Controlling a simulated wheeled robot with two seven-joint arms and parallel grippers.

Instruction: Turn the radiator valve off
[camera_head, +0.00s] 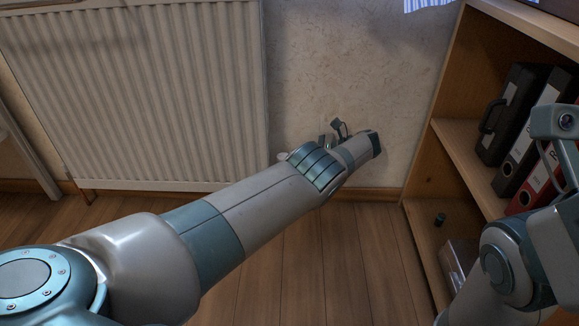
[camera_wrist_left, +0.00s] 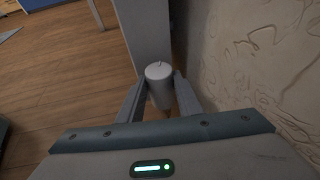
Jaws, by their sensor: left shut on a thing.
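The radiator valve (camera_wrist_left: 160,88) is a pale, upright cylinder with a small nub on top, seen in the left wrist view in front of the radiator's end. My left gripper (camera_wrist_left: 162,82) has one finger on each side of it and is shut on it. In the head view my left forearm reaches across to the wall, and the fingers and most of the valve area are hidden behind it. The white ribbed radiator (camera_head: 140,95) hangs on the wall at the left; its end panel shows in the wrist view (camera_wrist_left: 143,35). My right gripper does not show.
A wooden shelf unit (camera_head: 420,205) stands on the right with binders (camera_head: 512,115) and a small dark object (camera_head: 440,219). The beige wall (camera_head: 350,65) is close beside the left gripper. The wooden floor (camera_head: 320,255) is clear between radiator and shelf.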

